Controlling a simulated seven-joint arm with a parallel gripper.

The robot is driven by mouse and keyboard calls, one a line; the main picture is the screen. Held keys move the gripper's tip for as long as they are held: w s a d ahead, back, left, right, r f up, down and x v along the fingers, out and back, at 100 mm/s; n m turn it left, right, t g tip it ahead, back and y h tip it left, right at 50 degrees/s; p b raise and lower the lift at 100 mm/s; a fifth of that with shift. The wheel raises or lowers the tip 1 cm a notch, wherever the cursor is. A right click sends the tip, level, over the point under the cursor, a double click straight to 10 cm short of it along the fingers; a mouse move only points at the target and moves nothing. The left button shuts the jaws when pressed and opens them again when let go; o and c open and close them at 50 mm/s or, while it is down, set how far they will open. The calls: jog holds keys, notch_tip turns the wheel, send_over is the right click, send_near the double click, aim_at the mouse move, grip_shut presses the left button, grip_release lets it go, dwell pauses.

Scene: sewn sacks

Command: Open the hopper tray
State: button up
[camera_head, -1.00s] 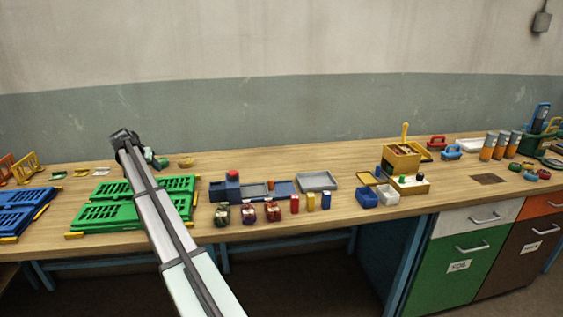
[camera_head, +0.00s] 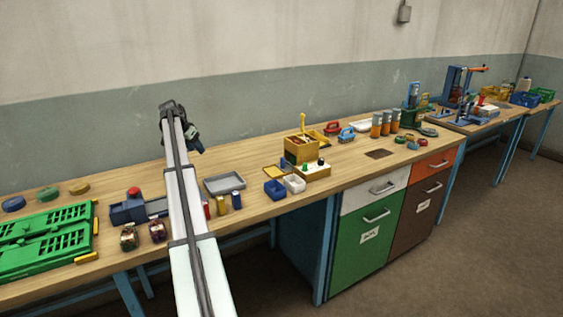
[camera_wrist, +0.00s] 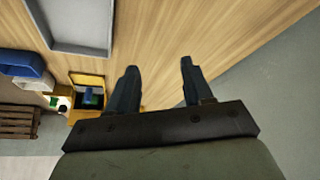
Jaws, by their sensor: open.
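A yellow box-shaped unit with an upright yellow handle (camera_head: 300,150) stands on the wooden bench, right of my arm in the head view. It looks like the hopper, but I cannot tell for sure which part is its tray. The yellow unit also shows in the wrist view (camera_wrist: 88,82), small and left of the fingers. My gripper (camera_wrist: 158,67) is open and empty, with bare bench and wall beyond its fingers. In the head view my gripper (camera_head: 196,143) is above the bench's back part, well left of the unit.
A grey tray (camera_head: 224,184) lies on the bench between my arm and the unit. A blue bin (camera_head: 274,189) and a white bin (camera_head: 295,184) stand in front of the unit. The bench behind the grey tray is clear.

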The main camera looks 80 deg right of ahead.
jog(key=s+d+r+m, duration=0.1)
jog(key=s+d+m, duration=0.1)
jog(key=s+d, duration=0.35)
jog(key=s+d+m, duration=0.1)
jog(key=s+d, duration=0.1)
jog(key=s, duration=0.7)
jog(key=m+g+y, duration=0.2)
jog(key=m, duration=0.1)
send_near(282, 158)
jog(key=x, duration=1.1)
jog(key=shift+d+f, duration=0.15)
jog(key=shift+f, duration=0.05)
grip_shut()
